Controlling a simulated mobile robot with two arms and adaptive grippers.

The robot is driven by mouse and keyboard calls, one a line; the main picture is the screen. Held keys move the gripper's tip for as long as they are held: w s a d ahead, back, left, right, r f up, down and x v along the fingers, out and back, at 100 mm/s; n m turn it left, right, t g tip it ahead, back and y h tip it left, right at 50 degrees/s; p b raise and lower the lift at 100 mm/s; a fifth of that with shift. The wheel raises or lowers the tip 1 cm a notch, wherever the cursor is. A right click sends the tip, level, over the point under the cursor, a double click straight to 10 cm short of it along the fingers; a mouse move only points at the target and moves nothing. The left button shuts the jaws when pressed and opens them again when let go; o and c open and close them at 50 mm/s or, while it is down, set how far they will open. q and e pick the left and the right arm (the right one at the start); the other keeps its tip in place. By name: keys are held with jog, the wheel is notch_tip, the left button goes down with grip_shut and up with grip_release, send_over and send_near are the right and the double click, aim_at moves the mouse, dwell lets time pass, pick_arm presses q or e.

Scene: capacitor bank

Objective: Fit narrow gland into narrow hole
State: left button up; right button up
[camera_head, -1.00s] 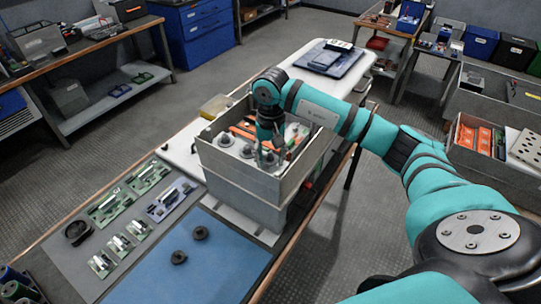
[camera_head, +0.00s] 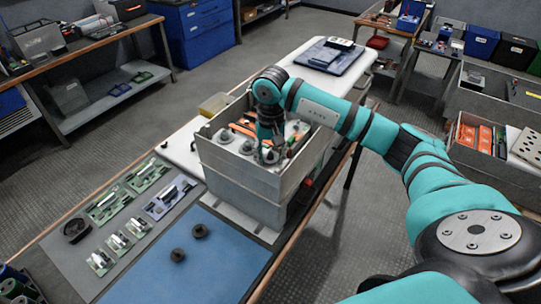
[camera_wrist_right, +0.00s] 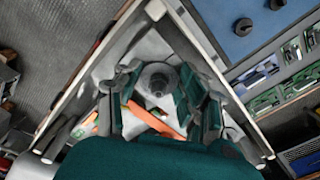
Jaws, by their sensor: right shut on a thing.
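My right gripper (camera_head: 268,154) reaches down into the open grey box (camera_head: 236,184), near its front right corner. In the right wrist view its two dark teal fingers (camera_wrist_right: 160,92) are shut on a grey round piece (camera_wrist_right: 158,77) with a darker centre. It seems to be the narrow gland; its lower end and any hole under it are hidden. Pale round bushings (camera_head: 225,137) stand in the box to the left of the gripper. My left gripper is not in view.
Two dark round knob-like pieces (camera_head: 178,255) lie on the blue mat (camera_head: 195,275) before the box. Green boards (camera_head: 110,205) lie on the grey mat to the left. The box walls stand close around my gripper. Orange parts (camera_wrist_right: 150,118) lie inside.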

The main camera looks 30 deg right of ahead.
jog(key=o, duration=0.9)
jog(key=shift+s+f, duration=0.1)
jog(key=shift+f, duration=0.2)
jog(key=shift+o, duration=0.2)
notch_tip(320, 180, up, 12)
